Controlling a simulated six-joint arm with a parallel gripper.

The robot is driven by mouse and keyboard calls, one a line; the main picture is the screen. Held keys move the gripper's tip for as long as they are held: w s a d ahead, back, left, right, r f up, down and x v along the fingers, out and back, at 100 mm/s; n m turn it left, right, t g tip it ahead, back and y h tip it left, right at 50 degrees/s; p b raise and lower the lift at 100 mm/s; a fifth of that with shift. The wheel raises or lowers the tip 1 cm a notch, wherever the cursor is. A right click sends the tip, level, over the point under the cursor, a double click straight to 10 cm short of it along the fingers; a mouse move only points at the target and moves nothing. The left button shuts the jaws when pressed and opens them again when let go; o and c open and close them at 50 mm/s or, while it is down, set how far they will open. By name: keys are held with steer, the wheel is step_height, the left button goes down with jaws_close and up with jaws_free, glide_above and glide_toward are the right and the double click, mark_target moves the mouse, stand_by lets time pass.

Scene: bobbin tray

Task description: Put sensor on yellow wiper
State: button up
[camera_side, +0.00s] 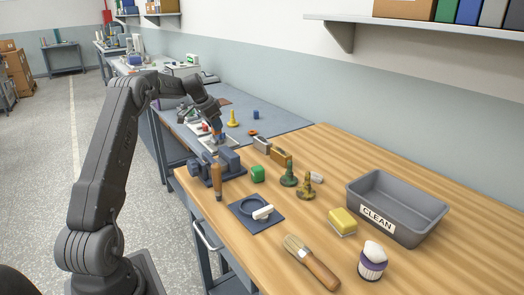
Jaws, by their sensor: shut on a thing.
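My gripper (217,134) is at the far end of my arm, low over a small white tray (208,145) on the grey-blue mat. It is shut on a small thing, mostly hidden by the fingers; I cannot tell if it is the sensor. A yellow upright piece (232,119) with a wide base stands on the mat just behind and right of my gripper, apart from it. A yellow and white sponge-like block (343,222) lies on the wooden top at the right. I cannot tell which yellow thing is the wiper.
A blue-grey vise (226,162) and a wooden handle (217,182) are in front of the tray. Green block (258,174), green piece (289,176), olive piece (307,187), brush (312,262) and grey CLEAN bin (400,205) occupy the wooden top. The mat's right part is mostly clear.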

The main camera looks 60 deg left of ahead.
steer(key=w+d+r+m+h, duration=0.1)
steer(key=w+d+m, duration=0.2)
steer(key=d, duration=0.4)
steer(key=w+d+m+g+h, duration=0.1)
steer(key=w+d+m, duration=0.15)
steer(key=d, duration=0.45)
steer(key=w+d+r+m+h, duration=0.1)
steer(key=w+d+m, duration=0.15)
steer(key=d, duration=0.45)
steer(key=m+g+h, duration=0.1)
steer(key=m+g, duration=0.2)
steer(key=m, duration=0.7)
glide_above(347, 219)
steer(key=a, duration=0.2)
step_height(347, 219, down, 4)
steer(key=shift+a+f, duration=0.1)
steer(key=shift+f, duration=0.15)
steer(key=shift+f+h, duration=0.3)
steer(key=shift+f, duration=1.8)
